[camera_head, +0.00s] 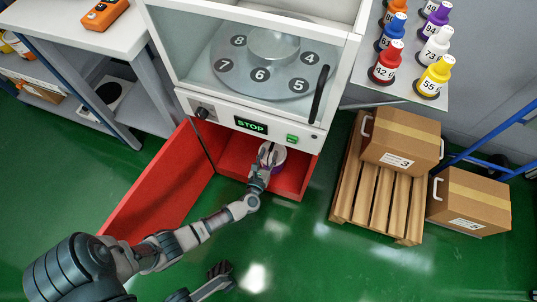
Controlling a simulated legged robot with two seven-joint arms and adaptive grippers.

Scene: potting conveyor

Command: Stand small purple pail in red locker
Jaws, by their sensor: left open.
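The small purple pail (279,158) is inside the red locker (289,184), under the conveyor machine. It appears to stand upright on the locker floor, partly hidden by my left gripper. My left gripper (268,156) is open and reaches into the locker at the pail's left front side. I cannot tell whether its fingers touch the pail. The locker's red door (160,185) is swung wide open to the left. My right gripper (221,271) is low at the bottom of the view, away from the pail, and its fingers are too small to read.
The white machine (250,122) with a STOP display stands above the locker. A wooden pallet (375,205) with a cardboard box (401,140) is to the right, with another box (470,201) beside it. A workbench (75,35) stands at the left. Green floor in front is clear.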

